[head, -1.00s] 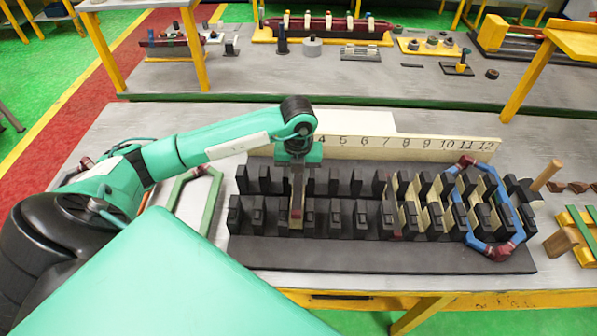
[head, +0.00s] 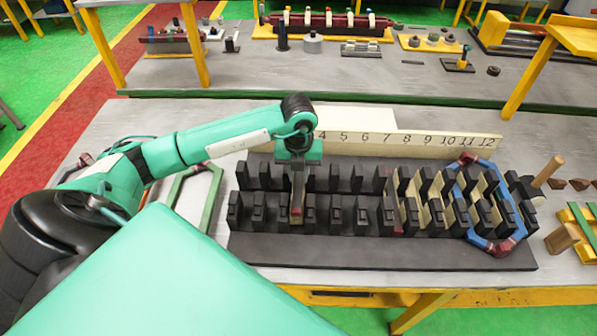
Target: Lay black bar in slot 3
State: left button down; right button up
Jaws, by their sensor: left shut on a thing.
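The slotted black fixture (head: 350,254) lies across the table, with two rows of dark teeth. My left gripper (head: 297,160) points down over its left part and is shut on a bar (head: 297,192). The bar looks dark grey-brown with a reddish front end, and it runs front to back between the teeth. It lines up just left of number 4 on the number board (head: 410,146). The lower numbers are hidden behind my arm. I cannot tell whether the bar touches the slot floor. My right gripper is not in view.
Blue and red coil frames (head: 474,238) and pale strips occupy the fixture's right slots. A green frame (head: 212,205) lies left of the fixture. Wooden pieces (head: 560,240) stand at the right. A second table (head: 380,80) with parts is behind.

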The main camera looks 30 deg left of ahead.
aim_at(298, 184)
pick_arm(q)
jog(key=shift+f+b, duration=2.35)
jog(key=shift+f, duration=0.65)
jog(key=shift+f+b, duration=0.35)
jog(key=shift+f, duration=0.05)
jog(key=c, duration=1.2)
grip_release()
jog(key=shift+o, duration=0.2)
jog(key=shift+r, duration=0.15)
jog(key=shift+r+p, duration=0.45)
jog(key=shift+r, duration=0.2)
jog(key=shift+r, duration=0.1)
jog(key=shift+r+p, duration=2.2)
jog(key=shift+r, duration=1.5)
